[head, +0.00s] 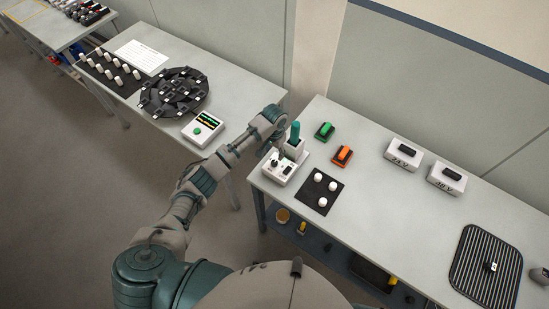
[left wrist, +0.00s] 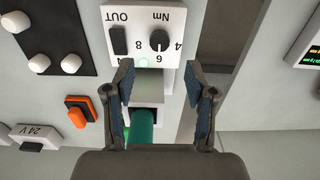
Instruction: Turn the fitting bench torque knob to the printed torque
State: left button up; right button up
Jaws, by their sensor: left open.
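The fitting bench unit (head: 283,169) is a white box near the left corner of the right table. Its black torque knob (head: 275,162) sits on the top face. In the left wrist view the knob (left wrist: 159,40) shows near the Nm label, with figures around it that are partly legible. A black OUT part (left wrist: 119,41) and a small green light are beside it. A teal upright cylinder (head: 295,133) stands at the unit's back. My left gripper (left wrist: 160,70) is open and empty, its fingers apart in front of the knob. My right gripper is out of view.
Green (head: 324,131) and orange (head: 342,156) blocks, a black mat (head: 321,204) with white knobs, and 24 V (head: 403,154) and 48 V (head: 447,178) boxes stand nearby. The left table holds a black round rack (head: 174,93) and a display box (head: 203,128).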

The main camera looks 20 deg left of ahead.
pick_arm(q)
notch_tip(320, 180, up, 4)
jog(key=shift+r, duration=0.1)
dwell(0.5)
